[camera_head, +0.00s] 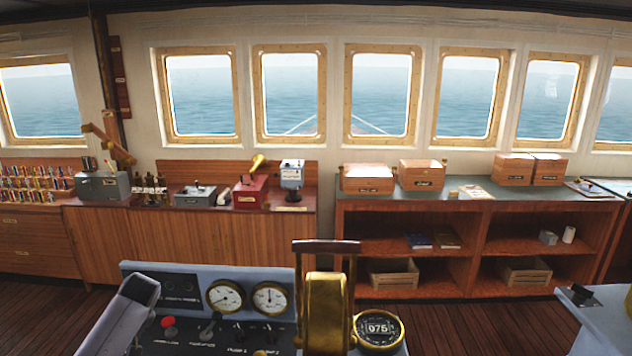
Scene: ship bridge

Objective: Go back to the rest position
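Neither of my grippers can be made out in the head view. Just in front of me is a light blue control console (205,273) with two round gauges (247,297), a red button (169,322) and several small levers. A brass engine telegraph (326,305) with a dark wooden crossbar handle stands at its right. Beside the telegraph is a round dial (379,328) reading 075. A grey slanted shape at the console's left end is cut off by the lower edge, and I cannot tell what it is.
A wooden cabinet (150,240) with instruments on top runs along the left wall. An open shelf unit (470,218) holds wooden boxes (367,178) and crates. Another light blue surface (605,318) juts in at lower right. Dark plank floor (480,322) is clear before the shelves.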

